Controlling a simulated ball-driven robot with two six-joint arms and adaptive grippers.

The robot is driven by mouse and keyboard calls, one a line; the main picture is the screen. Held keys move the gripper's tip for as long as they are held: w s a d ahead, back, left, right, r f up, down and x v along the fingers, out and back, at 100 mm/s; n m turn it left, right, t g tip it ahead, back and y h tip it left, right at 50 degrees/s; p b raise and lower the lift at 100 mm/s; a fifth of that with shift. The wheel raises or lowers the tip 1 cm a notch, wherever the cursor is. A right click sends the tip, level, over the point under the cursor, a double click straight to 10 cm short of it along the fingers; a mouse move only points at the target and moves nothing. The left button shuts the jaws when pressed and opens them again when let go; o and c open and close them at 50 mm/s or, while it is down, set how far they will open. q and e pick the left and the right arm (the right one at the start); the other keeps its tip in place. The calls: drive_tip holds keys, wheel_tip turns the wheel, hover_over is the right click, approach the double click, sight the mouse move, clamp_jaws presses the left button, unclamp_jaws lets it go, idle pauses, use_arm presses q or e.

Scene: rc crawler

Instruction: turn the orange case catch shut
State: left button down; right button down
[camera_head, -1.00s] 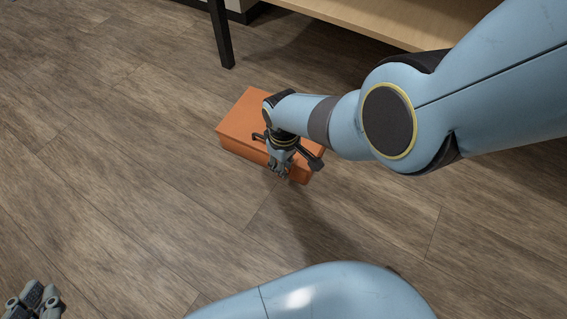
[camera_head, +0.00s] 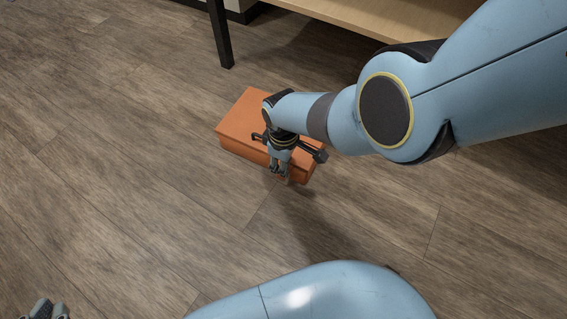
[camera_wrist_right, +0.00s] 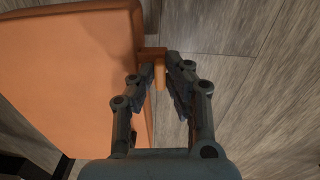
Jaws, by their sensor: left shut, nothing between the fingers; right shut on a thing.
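The orange case (camera_head: 240,124) lies on the floor, its lid down, partly hidden by my right arm. My right gripper (camera_head: 279,174) is at its near side, at the right end. In the right wrist view the case (camera_wrist_right: 72,62) fills the left part. The small orange catch (camera_wrist_right: 152,53) sticks out from its edge. My right gripper (camera_wrist_right: 164,68) is shut on the catch, which shows between the fingertips. My left gripper (camera_head: 44,311) is at the bottom left corner, mostly cut off by the frame, far from the case, shut and empty.
A wooden-topped table (camera_head: 385,22) with a black leg (camera_head: 221,38) stands behind the case. The wood floor (camera_head: 110,190) left of and in front of the case is clear.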

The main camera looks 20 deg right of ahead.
drive_tip(key=c, duration=1.4)
unclamp_jaws()
use_arm(q)
drive_tip(key=shift+w, duration=0.2)
use_arm(e)
drive_tip(key=shift+o, duration=0.2)
use_arm(q)
drive_tip(key=shift+w+r, duration=0.1)
drive_tip(key=shift+w, duration=0.1)
use_arm(e)
drive_tip(key=shift+r, duration=0.7)
use_arm(q)
drive_tip(key=shift+s, duration=0.15)
use_arm(e)
drive_tip(key=shift+r, duration=3.25)
